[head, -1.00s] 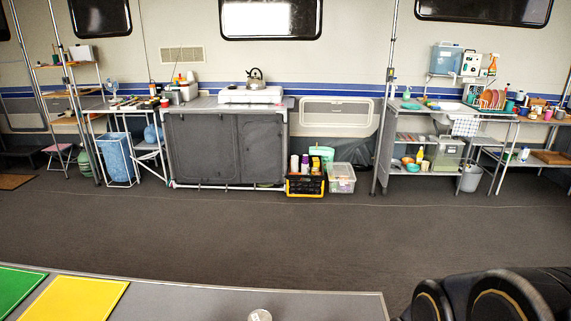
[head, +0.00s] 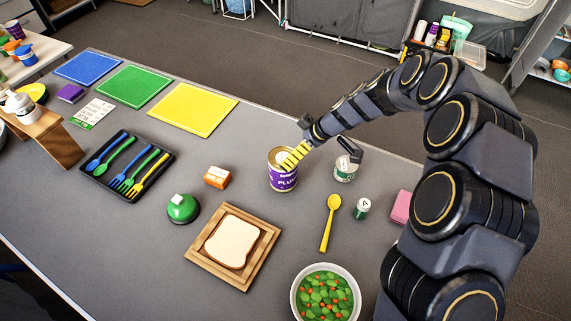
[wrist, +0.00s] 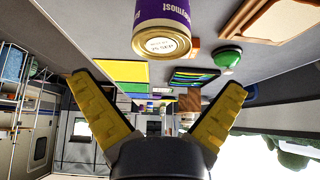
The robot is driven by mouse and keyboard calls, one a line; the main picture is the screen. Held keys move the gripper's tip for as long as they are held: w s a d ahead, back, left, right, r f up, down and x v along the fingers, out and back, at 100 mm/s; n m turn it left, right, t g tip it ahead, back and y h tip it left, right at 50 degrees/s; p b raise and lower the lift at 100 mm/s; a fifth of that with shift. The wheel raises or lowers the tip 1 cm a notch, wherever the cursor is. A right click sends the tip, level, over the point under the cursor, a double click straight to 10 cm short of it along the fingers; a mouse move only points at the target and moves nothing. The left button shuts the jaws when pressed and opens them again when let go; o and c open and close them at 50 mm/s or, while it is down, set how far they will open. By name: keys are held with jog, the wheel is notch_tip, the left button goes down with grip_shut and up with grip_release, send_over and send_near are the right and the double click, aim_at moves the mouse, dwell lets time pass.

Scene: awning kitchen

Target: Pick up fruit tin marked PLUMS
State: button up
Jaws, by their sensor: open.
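The fruit tin (head: 284,183) is a gold-topped can with a purple label that reads "PLU…", the rest cut off. It stands upright on the grey table in the head view. My gripper (head: 320,160) is open and empty above the table, close by the tin. Its yellow-padded finger covers part of the tin's upper right in the head view. In the wrist view the tin (wrist: 163,15) appears at the top, inverted, with its lidded end showing. There it lies beyond the tips of my spread fingers (wrist: 160,88), with no visible contact.
A second, white-and-green tin (head: 345,171) stands just right of the plums tin, near my dark finger. A small orange box (head: 217,177), a green-domed object (head: 183,208), a bread board (head: 197,252), a yellow spoon (head: 331,222) and a bowl (head: 297,296) lie around. The table beyond the tins is clear.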

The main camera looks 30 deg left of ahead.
aim_at(284, 158)
jog(key=shift+x, duration=0.9)
jog(key=x, duration=0.6)
jog(key=shift+a+f, duration=0.15)
jog(key=shift+f, duration=0.25)
jog(key=c, duration=0.9)
jog(key=shift+c, duration=0.3)
